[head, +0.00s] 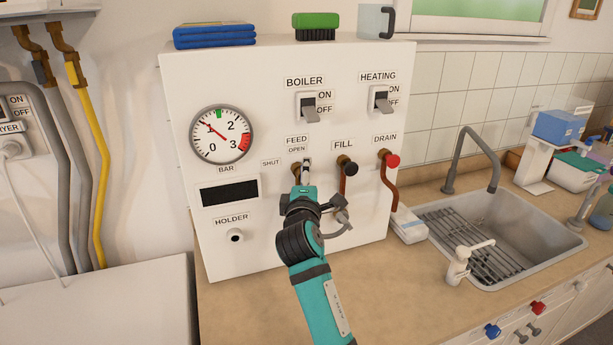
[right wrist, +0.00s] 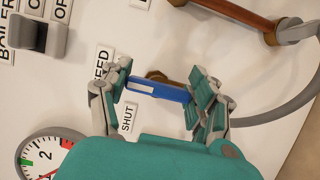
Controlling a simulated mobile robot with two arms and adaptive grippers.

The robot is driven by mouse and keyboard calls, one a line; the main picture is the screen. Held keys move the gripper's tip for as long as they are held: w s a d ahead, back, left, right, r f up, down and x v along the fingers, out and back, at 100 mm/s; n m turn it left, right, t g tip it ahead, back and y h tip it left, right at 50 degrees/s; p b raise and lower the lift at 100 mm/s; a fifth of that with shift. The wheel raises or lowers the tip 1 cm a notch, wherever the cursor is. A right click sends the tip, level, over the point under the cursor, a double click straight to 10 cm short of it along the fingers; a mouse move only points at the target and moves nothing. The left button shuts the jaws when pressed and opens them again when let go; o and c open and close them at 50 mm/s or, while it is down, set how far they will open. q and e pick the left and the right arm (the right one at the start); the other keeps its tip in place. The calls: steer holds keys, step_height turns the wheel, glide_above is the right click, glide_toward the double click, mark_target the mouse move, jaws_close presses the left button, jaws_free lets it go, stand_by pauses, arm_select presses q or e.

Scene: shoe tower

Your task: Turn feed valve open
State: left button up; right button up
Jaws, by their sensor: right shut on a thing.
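The feed valve is on the white panel, below its FEED and OPEN labels, with the SHUT label to its left. Its brass body (head: 296,170) shows in the head view beside my right gripper (head: 306,176). In the right wrist view, the valve's blue handle (right wrist: 165,91) lies between the two fingers of my right gripper (right wrist: 160,88), which is shut on it. The fingers hide the handle's ends and the OPEN label there. The handle's exact angle is hard to tell. My left gripper is in neither view.
The FILL valve (head: 347,167) with a black knob and the DRAIN valve (head: 391,160) with a red knob stand close on the right. A pressure gauge (head: 221,135) is on the left. A sink (head: 520,240) is farther right. The counter before the panel (head: 245,310) is mostly clear.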

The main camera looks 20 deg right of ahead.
steer(key=shift+f, duration=0.15)
steer(key=o, duration=1.2)
steer(key=shift+c, duration=0.2)
